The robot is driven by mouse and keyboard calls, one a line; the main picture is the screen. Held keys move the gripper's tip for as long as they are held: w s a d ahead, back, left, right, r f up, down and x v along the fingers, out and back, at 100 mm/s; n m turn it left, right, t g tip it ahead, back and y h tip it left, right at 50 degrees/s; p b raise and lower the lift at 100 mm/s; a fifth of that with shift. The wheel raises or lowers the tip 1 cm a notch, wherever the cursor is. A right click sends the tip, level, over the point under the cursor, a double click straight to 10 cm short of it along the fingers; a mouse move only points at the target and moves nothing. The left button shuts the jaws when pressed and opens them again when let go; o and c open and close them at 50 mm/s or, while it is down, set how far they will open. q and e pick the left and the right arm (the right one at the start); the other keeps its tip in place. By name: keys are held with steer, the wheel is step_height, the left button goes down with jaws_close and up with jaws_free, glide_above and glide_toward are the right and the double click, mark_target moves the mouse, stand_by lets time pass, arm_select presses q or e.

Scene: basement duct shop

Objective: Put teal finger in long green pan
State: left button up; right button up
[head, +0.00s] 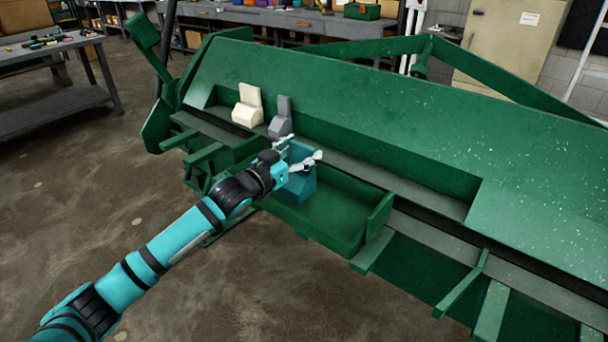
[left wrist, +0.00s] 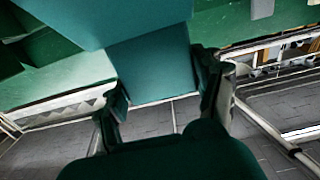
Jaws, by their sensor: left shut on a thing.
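The teal finger (head: 300,188) is a blocky piece held upright at the left end of the long green pan (head: 345,212). My left gripper (head: 298,160) is shut on its upper part. The finger's lower part appears within the pan's outline; I cannot tell whether its base touches the pan floor. In the left wrist view the teal finger (left wrist: 150,65) fills the space between the two fingers of my left gripper (left wrist: 165,95). The gripper hides part of the finger's top in the head view. My right gripper is not in view.
A cream finger (head: 247,107) and a grey finger (head: 281,117) stand on the green machine's ledge behind the pan. The machine's wide sloped face (head: 350,100) rises behind them. The pan's middle and right are empty. A workbench (head: 50,95) stands far left.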

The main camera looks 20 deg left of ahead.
arm_select(q)
steer(key=shift+d+f, duration=0.15)
steer(key=shift+f, duration=1.85)
steer(key=shift+s, duration=0.1)
steer(key=shift+f, duration=0.2)
steer(key=o, duration=1.7)
steer(key=shift+o, duration=0.2)
steer(key=shift+r, duration=0.1)
steer(key=shift+s, duration=0.15)
steer(key=v, duration=1.1)
steer(key=shift+s+b, duration=0.35)
steer(key=shift+b, duration=0.05)
